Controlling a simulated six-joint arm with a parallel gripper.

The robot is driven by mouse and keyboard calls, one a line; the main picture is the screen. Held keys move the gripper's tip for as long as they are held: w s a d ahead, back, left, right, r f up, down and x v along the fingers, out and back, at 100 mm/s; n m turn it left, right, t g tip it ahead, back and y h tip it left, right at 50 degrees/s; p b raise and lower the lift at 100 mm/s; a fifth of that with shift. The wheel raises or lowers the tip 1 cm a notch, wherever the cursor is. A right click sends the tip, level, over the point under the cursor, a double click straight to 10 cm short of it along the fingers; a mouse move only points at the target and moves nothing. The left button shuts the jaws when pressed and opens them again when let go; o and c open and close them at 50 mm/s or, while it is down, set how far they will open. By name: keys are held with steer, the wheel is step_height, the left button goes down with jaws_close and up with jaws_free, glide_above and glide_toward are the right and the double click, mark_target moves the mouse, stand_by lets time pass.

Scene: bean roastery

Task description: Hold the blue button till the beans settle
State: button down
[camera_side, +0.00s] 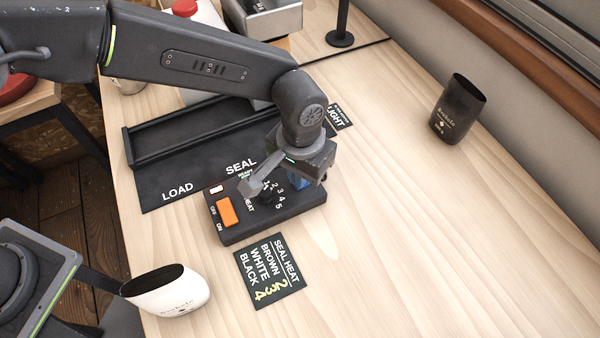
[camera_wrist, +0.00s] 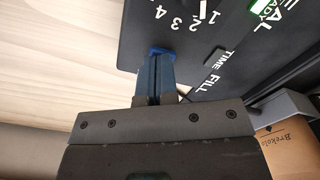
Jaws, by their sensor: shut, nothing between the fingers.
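The blue button (camera_wrist: 161,51) shows in the wrist view as a bright blue edge on the black control box, just beyond my fingertips. My gripper (camera_wrist: 156,60) is shut and empty, its dark blue fingers together over the button and covering most of it. The tips look to be at the button; whether it is pressed in I cannot tell. In the side view my gripper (camera_side: 299,185) points down at the right end of the control box (camera_side: 270,227). No beans are visible.
The box also has an orange switch (camera_side: 227,212) and a numbered dial (camera_side: 267,196). A black sealer tray (camera_side: 150,190) lies behind it. A brown pouch (camera_wrist: 290,148) shows in the wrist view.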

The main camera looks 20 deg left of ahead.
steer(key=shift+r, duration=3)
steer(key=s+a+r+n+t+h, duration=0.1)
steer(key=a+r, duration=0.6)
steer(key=a, duration=0.3)
steer(key=s+a+r+n+t, duration=0.1)
steer(key=a+r+t, duration=0.1)
steer(key=a+r, duration=0.65)
steer(key=s+a+f+n+t+y, duration=0.1)
steer(key=s+a+t, duration=0.1)
steer(key=s+a, duration=1)
steer(key=a, duration=0.3)
steer(key=shift+s+a+f+t, duration=0.15)
steer(key=shift+a+f+t, duration=0.15)
steer(key=shift+a+f, duration=0.1)
